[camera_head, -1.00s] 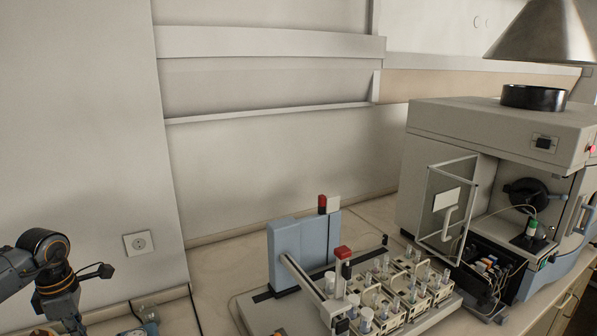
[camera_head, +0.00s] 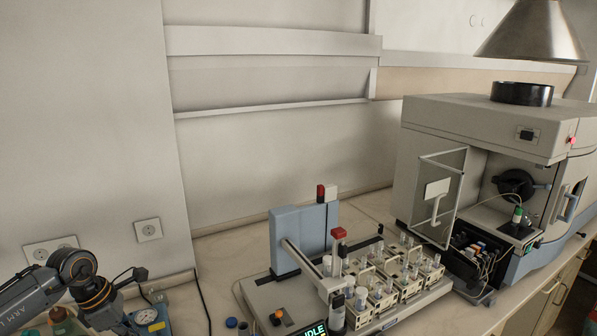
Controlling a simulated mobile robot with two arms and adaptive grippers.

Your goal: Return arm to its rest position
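My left arm (camera_head: 62,282) comes in at the lower left of the head view, bent at its joint with the forearm pointing down toward the bottom edge. Its gripper is below the picture, so its fingers are hidden. My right arm and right gripper do not show. The autosampler (camera_head: 302,240), with a blue upright and a pale arm, stands at the lower middle, apart from my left arm. Racks of vials (camera_head: 401,268) sit on its base.
The spectrometer (camera_head: 470,122) stands at the right with its glass door (camera_head: 440,198) open. A round gauge (camera_head: 146,316) is beside my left arm. A small blue cap (camera_head: 231,322) lies on the bench. The bench strip (camera_head: 225,262) behind the autosampler is partly clear.

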